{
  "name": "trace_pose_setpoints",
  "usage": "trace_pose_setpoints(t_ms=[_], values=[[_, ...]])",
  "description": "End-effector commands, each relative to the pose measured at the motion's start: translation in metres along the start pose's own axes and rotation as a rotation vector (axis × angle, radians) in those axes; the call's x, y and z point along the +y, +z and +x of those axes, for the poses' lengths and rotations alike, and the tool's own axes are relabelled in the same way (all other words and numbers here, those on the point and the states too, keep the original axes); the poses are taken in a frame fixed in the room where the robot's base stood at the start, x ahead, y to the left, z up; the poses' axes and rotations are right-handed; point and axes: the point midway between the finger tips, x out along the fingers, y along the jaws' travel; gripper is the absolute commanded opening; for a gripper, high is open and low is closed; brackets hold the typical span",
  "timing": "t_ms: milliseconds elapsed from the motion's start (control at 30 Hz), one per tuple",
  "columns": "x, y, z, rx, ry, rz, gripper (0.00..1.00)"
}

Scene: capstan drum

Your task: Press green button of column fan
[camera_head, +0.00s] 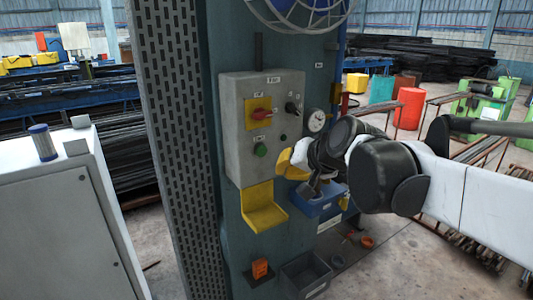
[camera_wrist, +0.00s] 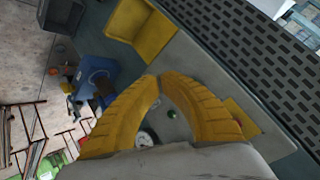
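The green button (camera_head: 260,149) is on the grey control box (camera_head: 238,140) of the column, below a red switch (camera_head: 261,114) on a yellow plate. My gripper (camera_head: 292,161) is in front of the box, right of and slightly lower than the button. Its distance from the box is unclear. In the wrist view, the yellow fingers of my gripper (camera_wrist: 160,77) curve together and look shut at the tips, with nothing held. A small green spot (camera_wrist: 171,113) shows between them; I cannot tell if it is the button. The red switch is partly hidden by the right finger.
The caged fan (camera_head: 298,12) is at the column's top. A gauge (camera_head: 316,121) is right of the box. A yellow bin (camera_head: 264,212) is below it, and a blue bin (camera_head: 318,206) is lower right. A white cabinet (camera_head: 55,215) stands left.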

Motion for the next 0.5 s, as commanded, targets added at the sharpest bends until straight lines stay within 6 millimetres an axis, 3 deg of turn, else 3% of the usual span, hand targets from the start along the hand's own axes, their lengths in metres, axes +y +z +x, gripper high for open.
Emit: trace_pose_setpoints(t_ms=[300, 500], values=[[-0.019, -0.019, 0.037, -0.001, -0.001, 0.0, 0.0], [-0.026, -0.026, 0.049, -0.001, 0.0, 0.0, 0.0]])
